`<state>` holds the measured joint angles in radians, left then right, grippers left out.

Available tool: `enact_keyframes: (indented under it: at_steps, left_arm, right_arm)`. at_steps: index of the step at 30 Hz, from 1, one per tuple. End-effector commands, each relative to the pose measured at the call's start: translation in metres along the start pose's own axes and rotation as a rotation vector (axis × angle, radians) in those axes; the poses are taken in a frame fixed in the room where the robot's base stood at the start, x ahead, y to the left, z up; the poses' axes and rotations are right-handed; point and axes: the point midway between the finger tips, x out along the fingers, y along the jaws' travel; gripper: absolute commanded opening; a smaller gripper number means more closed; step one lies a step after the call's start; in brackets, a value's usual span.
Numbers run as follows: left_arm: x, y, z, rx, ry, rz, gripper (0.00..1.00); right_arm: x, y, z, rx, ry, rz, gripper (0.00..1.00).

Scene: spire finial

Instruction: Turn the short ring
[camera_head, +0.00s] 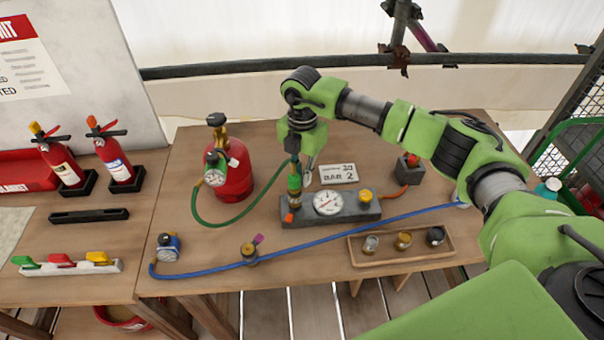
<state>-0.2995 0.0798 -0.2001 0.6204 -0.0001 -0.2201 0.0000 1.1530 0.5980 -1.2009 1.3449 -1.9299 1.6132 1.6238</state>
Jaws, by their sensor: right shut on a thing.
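My right gripper (299,160) reaches down over the gauge block (358,208) from above. It is shut on an upright green and brass fitting (294,184) at the block's left end, where the green hose runs up. The gripper and its wrist hide the fitting's top. I cannot tell for certain which part is the short ring; a ring on this fitting is partly hidden. The block carries a round white dial (327,202) and a yellow knob (365,196). My left gripper is not in view.
A red gas cylinder (232,174) stands left of the block. The green hose (232,222) and a blue hose (320,237) cross the table. A wooden tray (398,257) with three small cups lies in front. A card (338,173) reading "BAR 2" stands behind.

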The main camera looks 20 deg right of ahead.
Motion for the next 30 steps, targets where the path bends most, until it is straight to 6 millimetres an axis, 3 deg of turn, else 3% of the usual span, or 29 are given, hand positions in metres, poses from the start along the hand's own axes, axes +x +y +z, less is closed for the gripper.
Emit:
enact_keyframes:
  at_steps: [12, 13, 15, 25, 30]
  left_arm:
    - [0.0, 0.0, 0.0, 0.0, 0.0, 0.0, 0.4]
    - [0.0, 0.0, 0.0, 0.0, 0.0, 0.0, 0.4]
    - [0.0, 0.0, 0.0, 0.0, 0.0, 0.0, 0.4]
    - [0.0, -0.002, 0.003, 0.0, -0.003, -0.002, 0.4]
    - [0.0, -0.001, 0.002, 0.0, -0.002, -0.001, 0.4]
  right_arm:
    - [-0.005, 0.005, 0.001, 0.006, -0.003, 0.018, 0.0]
    - [-0.005, 0.005, 0.001, 0.006, -0.003, 0.018, 0.18]
    - [-0.005, 0.005, 0.001, 0.006, -0.003, 0.016, 0.29]
    - [-0.004, 0.002, 0.001, 0.006, -0.002, 0.007, 0.29]
    - [-0.022, 0.003, 0.001, 0.006, -0.004, 0.009, 0.29]
